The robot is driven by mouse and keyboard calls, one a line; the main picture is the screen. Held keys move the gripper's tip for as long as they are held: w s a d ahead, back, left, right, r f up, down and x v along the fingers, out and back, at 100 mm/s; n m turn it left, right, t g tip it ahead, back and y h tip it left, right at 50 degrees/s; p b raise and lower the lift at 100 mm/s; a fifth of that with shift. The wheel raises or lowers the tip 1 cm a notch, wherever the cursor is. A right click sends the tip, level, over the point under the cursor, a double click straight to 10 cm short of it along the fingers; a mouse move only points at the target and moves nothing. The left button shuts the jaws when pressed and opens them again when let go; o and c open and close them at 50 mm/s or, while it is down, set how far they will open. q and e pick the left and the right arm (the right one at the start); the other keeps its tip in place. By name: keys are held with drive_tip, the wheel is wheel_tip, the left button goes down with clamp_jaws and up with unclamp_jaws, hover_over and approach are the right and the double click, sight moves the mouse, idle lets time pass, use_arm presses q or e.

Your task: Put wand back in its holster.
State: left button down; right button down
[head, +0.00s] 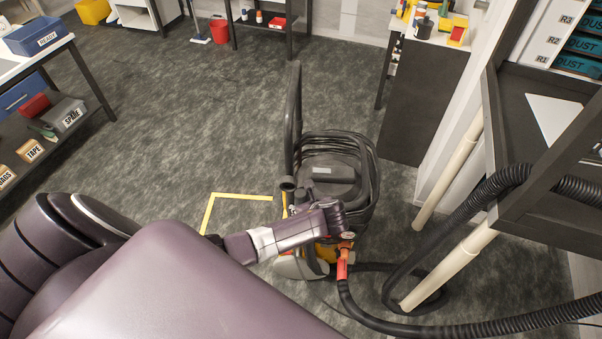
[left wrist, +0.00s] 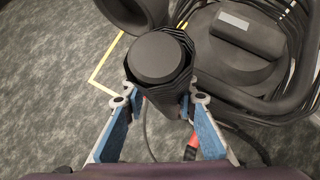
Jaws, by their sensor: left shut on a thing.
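In the left wrist view a dark cylinder with a round flat top and a faceted collar, which I take for the wand (left wrist: 160,57), stands between my left gripper's (left wrist: 163,97) blue-padded fingers. My left gripper also shows in the head view (head: 335,220), shut on it in front of the extractor (head: 325,175). The wand's lower part is mostly hidden. I cannot clearly make out the holster or tell whether the wand is in it. A red cuff (head: 342,264) on a black hose shows just below the gripper. My right gripper is not in view.
A thick black hose (head: 470,327) runs along the floor to the right. Coiled cable (head: 370,165) hangs on the extractor, and a tall dark tube (head: 293,110) rises behind it. Pale posts (head: 450,265) and a dark bench stand at right. Yellow tape (head: 238,195) marks open floor at left.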

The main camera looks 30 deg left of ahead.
use_arm(q)
drive_tip(key=shift+f+b, duration=0.95)
drive_tip(key=shift+f, duration=0.55)
drive_tip(key=c, duration=1.5)
unclamp_jaws()
drive_tip(key=v, duration=1.2)
